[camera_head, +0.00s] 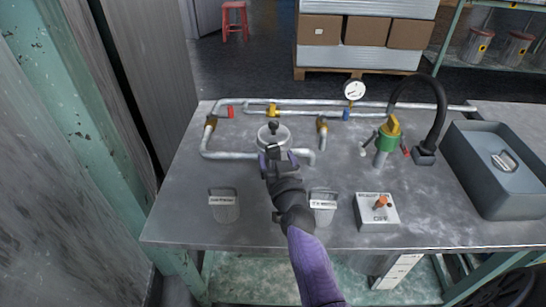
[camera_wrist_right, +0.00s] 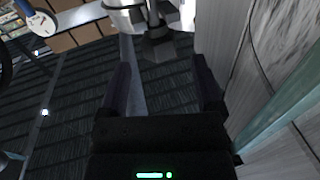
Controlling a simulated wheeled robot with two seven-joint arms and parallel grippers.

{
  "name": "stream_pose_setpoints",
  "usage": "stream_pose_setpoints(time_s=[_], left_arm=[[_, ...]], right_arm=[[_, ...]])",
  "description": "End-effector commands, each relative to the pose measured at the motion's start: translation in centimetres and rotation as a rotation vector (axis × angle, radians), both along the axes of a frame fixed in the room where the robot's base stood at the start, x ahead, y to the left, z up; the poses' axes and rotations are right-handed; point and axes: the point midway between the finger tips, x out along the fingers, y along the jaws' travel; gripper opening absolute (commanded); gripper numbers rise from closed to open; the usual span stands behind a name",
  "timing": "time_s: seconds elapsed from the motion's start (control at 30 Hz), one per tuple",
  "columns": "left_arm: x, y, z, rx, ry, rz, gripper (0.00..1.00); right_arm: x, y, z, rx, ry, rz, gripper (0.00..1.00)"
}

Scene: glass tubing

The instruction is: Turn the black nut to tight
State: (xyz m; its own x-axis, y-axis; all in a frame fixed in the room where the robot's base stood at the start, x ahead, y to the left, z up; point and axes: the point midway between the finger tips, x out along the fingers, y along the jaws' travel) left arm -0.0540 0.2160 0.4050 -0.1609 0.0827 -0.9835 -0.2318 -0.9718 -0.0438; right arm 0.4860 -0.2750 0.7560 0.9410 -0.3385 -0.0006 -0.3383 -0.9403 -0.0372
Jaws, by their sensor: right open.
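The black nut (camera_head: 273,127) sits on top of a round silver fitting (camera_head: 273,138) in the pipework at the centre of the bench. My right gripper (camera_head: 275,158) is just in front of the fitting, on the near side. In the right wrist view the black nut (camera_wrist_right: 160,44) shows as a dark part beyond the fingertips, beside a pale metal body (camera_wrist_right: 124,14). The two dark fingers (camera_wrist_right: 164,88) are spread apart with nothing between them. The gripper hides part of the fitting and the pipe. My left gripper does not show.
Silver pipes (camera_head: 230,155) run around the fitting. A gauge (camera_head: 354,91), a green and yellow valve (camera_head: 388,138), a black hose (camera_head: 440,105) and a grey bin (camera_head: 500,175) stand to the right. A small box with an orange knob (camera_head: 377,213) is near the front. The front left bench is mostly clear.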

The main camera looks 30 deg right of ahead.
Motion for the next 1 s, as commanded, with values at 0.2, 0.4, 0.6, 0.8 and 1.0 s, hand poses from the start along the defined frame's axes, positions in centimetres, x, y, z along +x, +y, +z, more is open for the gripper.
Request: stream_pose_setpoints(time_s=[0.2, 0.4, 0.6, 0.8, 1.0], left_arm=[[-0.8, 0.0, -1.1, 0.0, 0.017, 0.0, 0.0], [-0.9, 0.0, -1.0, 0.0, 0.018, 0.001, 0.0], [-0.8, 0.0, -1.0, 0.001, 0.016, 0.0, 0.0], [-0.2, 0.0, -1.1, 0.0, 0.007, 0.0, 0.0], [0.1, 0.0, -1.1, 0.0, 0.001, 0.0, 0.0]], right_arm=[[2.3, -0.8, -0.2, 0.001, 0.0, -0.001, 0.84], [2.5, -0.9, 0.0, 0.0, 0.001, -0.001, 0.84], [2.5, -0.9, 0.0, 0.0, 0.0, -0.001, 0.6], [2.5, -0.9, 0.0, 0.0, 0.0, -0.001, 0.18], [2.5, -0.9, 0.1, 0.001, 0.0, -0.007, 0.0]])
